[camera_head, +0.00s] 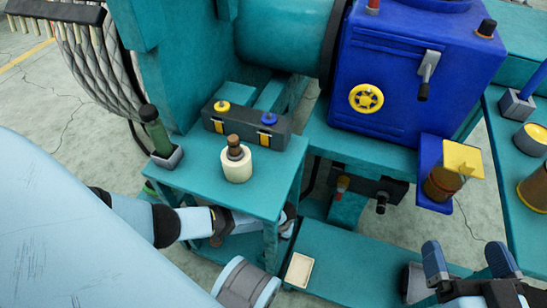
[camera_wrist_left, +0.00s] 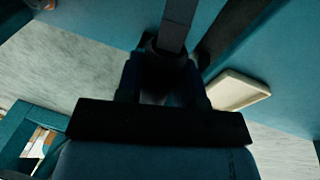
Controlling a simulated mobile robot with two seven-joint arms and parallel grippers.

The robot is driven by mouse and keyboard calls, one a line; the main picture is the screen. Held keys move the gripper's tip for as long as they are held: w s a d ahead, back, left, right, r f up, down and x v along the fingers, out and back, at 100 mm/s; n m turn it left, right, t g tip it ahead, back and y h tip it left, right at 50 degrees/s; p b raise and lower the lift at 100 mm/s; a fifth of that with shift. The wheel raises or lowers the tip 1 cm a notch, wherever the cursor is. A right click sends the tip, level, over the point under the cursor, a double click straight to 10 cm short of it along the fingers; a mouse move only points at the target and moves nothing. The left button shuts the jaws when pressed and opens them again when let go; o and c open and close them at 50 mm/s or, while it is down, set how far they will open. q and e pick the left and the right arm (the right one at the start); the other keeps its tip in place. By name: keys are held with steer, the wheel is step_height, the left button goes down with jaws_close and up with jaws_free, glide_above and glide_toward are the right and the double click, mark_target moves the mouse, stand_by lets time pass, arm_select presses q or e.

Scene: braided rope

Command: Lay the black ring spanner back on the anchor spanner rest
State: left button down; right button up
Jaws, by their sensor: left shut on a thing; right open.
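In the left wrist view, my left gripper (camera_wrist_left: 164,68) is shut on a dark bar, which looks like the black ring spanner (camera_wrist_left: 177,22). The bar runs away from the fingers toward the top edge; its ring end cannot be made out. In the head view, my left arm reaches in below the teal table, and its gripper and the spanner are largely hidden there. I cannot clearly identify the anchor spanner rest in either view.
A cream tray (camera_head: 299,270) lies on the low teal bench (camera_head: 345,268); it also shows in the left wrist view (camera_wrist_left: 240,90). The teal table (camera_head: 205,185) above my left arm carries a cream spool (camera_head: 236,166), a dark box (camera_head: 245,127) and a green-handled tool (camera_head: 156,132).

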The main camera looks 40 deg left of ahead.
arm_select(q)
steer(key=x, duration=0.1)
steer(key=b+x, duration=0.2)
steer(key=shift+w+d+f, duration=0.25)
steer(key=shift+f, duration=0.35)
steer(key=shift+f+b, duration=0.3)
steer(key=shift+f, duration=0.35)
arm_select(e)
steer(key=shift+w+d+r+n+t+y, duration=0.2)
steer(key=shift+w+d+n+t+y, duration=0.3)
steer(key=shift+n, duration=0.7)
steer(key=shift+w, duration=0.1)
arm_select(q)
steer(key=c, duration=0.7)
jaws_free()
steer(key=shift+f, duration=0.2)
steer(key=shift+r, duration=0.1)
arm_select(e)
steer(key=shift+w, duration=0.1)
arm_select(q)
steer(key=shift+r, duration=0.1)
